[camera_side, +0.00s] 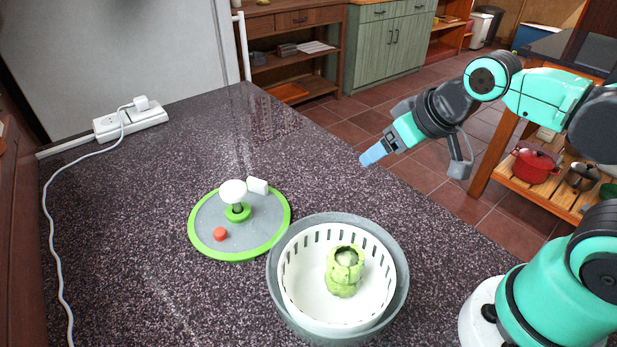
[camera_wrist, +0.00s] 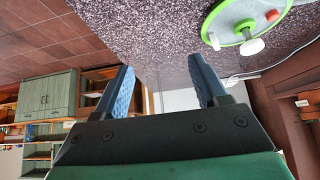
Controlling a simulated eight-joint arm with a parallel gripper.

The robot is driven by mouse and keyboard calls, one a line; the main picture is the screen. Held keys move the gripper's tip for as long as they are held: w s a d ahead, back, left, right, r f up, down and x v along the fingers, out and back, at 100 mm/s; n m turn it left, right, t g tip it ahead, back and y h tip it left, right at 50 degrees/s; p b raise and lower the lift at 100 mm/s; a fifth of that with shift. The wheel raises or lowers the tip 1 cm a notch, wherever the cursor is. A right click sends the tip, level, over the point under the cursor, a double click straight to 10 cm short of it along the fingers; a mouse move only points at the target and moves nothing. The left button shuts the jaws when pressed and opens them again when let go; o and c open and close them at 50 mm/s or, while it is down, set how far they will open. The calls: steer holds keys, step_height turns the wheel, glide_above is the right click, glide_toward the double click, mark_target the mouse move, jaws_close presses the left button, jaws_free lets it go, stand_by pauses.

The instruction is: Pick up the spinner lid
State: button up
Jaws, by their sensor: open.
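The spinner lid (camera_side: 207,233) lies flat on the dark speckled counter, left of the bowl in the side view. It is a grey disc with a green rim, a white knob and handle on a green base, and a red button. It also shows in the wrist view (camera_wrist: 228,22) at the top right, partly cut off. My gripper (camera_side: 372,156) is raised above the counter's right edge, to the right of the lid and well apart from it. In the wrist view its two blue fingers (camera_wrist: 163,85) are spread with nothing between them.
A grey bowl (camera_side: 402,275) with a white slotted basket (camera_side: 300,302) stands in front, to the right of the lid. A green vegetable (camera_side: 345,272) sits in the basket. A white power strip (camera_side: 130,120) and its cable lie at the left. The counter behind the lid is clear.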

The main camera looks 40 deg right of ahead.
steer(key=shift+c, duration=0.2)
steer(key=n+g+y, duration=0.2)
steer(key=n+g, duration=0.1)
steer(key=n, duration=0.2)
glide_above(254, 179)
steer(key=s+d, duration=0.1)
steer(key=s, duration=0.1)
step_height(254, 179, down, 6)
steer(key=shift+s+d+f, duration=0.1)
steer(key=shift+d, duration=0.05)
steer(key=shift+w+a+f+n, duration=0.2)
steer(key=shift+w+f+n, duration=0.1)
steer(key=shift+f, duration=0.2)
steer(key=shift+x, duration=2.45)
steer(key=shift+s, duration=0.1)
